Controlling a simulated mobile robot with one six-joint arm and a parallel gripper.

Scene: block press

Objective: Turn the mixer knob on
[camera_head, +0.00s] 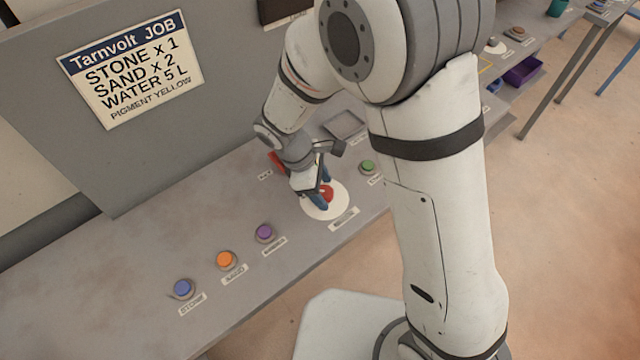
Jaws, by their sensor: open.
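The mixer knob (327,193) is red and sits on a round white plate (312,212) on the grey bench, with a small label in front of it that is too small to read surely. My gripper (321,200) points down over the knob, its blue fingers open and close to the knob's sides. The fingers and wrist hide part of the knob. I cannot tell whether they touch it or which way the knob is turned.
Left along the bench are a purple button (264,232), an orange button (226,259) and a blue button (183,288), labelled. A green button (367,167) is to the right. A red thing (276,160) is partly hidden behind my wrist. A job sign (132,68) hangs on the panel.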

